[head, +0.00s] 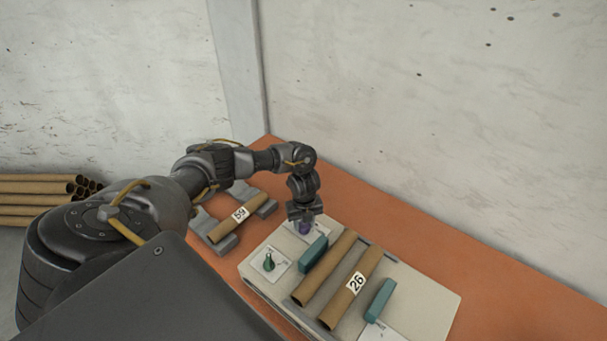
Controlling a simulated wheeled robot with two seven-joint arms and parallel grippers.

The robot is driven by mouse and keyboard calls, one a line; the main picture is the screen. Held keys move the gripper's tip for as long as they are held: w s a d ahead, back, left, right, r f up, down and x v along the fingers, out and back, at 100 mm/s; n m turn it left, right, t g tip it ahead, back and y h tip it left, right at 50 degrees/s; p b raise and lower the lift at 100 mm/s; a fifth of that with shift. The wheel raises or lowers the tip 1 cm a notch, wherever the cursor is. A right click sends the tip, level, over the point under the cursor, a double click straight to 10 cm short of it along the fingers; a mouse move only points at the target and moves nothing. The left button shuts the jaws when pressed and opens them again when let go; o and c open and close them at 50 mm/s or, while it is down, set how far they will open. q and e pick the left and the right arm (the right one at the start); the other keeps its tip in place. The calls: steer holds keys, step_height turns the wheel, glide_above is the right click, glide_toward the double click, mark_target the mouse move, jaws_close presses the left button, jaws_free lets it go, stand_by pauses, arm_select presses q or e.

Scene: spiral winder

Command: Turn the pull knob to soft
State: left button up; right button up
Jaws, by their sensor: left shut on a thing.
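The winder (427,289) is a cream box on the orange table. A purple knob (304,228) stands on a white label plate at its far left corner. My left gripper (304,219) points down over this knob and is shut on it, hiding most of it. A green knob (269,262) stands on another white label plate at the near left. The lettering on both plates is too small to read, so I cannot tell which setting the purple knob points to. My right gripper is not in view.
Two cardboard tubes lie on the winder, one labelled 26 (356,283), between teal blocks (380,300). A tube labelled 59 (239,214) rests on a grey cradle to the left. The orange table (510,297) is bare at right. Walls stand behind.

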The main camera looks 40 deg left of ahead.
arm_select(q)
steer(key=shift+a+r+n+p, duration=0.1)
steer(key=shift+n+p, duration=0.75)
steer(key=shift+n, duration=1.05)
steer(key=shift+w, duration=0.1)
steer(key=o, duration=1)
step_height(320, 180, up, 4)
steer(key=shift+r+b, duration=0.1)
steer(key=shift+b, duration=0.4)
step_height(320, 180, up, 6)
steer(key=p, duration=0.1)
steer(key=shift+r, duration=0.2)
